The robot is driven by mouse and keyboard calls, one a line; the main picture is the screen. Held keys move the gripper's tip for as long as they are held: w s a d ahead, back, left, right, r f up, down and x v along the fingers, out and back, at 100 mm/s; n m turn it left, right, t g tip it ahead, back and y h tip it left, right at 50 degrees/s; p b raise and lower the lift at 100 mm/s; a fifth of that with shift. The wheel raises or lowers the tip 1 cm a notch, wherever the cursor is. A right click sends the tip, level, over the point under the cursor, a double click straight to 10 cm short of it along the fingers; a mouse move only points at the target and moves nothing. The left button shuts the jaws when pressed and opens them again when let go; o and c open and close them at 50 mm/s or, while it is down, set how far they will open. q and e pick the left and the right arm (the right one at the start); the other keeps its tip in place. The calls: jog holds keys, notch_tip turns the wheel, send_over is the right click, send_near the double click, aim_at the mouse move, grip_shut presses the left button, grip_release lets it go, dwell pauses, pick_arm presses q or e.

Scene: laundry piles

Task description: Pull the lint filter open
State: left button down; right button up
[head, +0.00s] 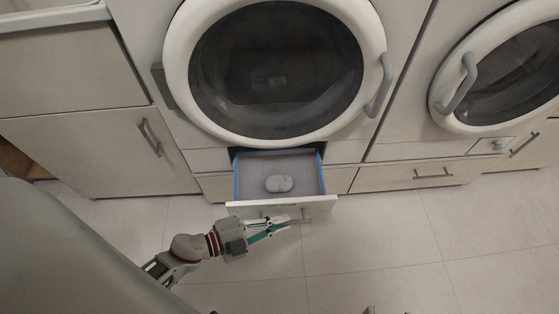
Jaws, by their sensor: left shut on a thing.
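The lint filter (237,180) is a grey drawer with blue side edges and a white front, under the middle round-door machine. It is pulled out of the machine's base, and its inside shows from above. A rounded grey clump of lint (279,183) lies in it. My left gripper (279,225) is at the outside of the drawer's front, shut on its handle (297,219); the fingers partly hide the handle. Small dark tips at the bottom edge may belong to my right gripper, but too little shows to tell.
The machine's round door (275,65) is closed above the drawer. A second round-door machine (500,70) stands at the right, with a handled drawer (433,176) below. A cabinet (95,150) stands at the left. The tiled floor (400,245) is clear in front.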

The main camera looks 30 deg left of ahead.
pick_arm(q)
jog(key=c, duration=2.3)
grip_release()
jog(key=shift+a, duration=0.1)
jog(key=shift+o, duration=0.7)
jog(key=v, duration=1.2)
